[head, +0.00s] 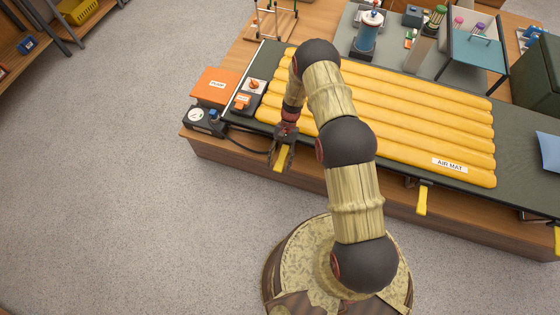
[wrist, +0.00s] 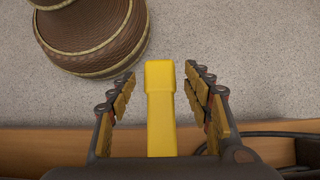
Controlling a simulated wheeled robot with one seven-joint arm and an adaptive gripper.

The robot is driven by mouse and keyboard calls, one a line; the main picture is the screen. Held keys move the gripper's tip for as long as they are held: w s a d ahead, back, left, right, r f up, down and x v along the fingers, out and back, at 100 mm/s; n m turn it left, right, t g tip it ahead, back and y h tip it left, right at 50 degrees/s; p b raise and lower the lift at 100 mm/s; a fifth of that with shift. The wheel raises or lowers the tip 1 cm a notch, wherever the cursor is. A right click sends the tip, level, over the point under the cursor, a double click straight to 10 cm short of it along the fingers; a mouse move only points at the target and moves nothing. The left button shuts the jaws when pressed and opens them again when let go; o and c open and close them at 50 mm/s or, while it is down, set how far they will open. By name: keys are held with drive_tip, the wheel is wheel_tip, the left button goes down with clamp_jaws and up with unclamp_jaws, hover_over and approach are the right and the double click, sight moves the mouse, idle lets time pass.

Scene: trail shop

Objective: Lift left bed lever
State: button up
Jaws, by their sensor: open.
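The left yellow lever (head: 280,160) sticks out from the front edge of the bed under the air mat (head: 390,112). In the wrist view the yellow lever (wrist: 160,110) stands between the two fingers of my gripper (wrist: 162,92), with a visible gap on each side. My gripper (head: 283,153) is open around the lever and does not visibly touch it. The lever's near end in the wrist view is hidden by the gripper's body.
Another yellow lever (head: 422,198) hangs from the bed's front edge to the right. A black gauge box (head: 203,120) and an orange box (head: 215,86) stand at the left end. A black hose (head: 248,144) runs close to my gripper. The grey floor (head: 110,200) in front is clear.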

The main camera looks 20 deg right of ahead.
drive_tip(key=v, duration=1.2)
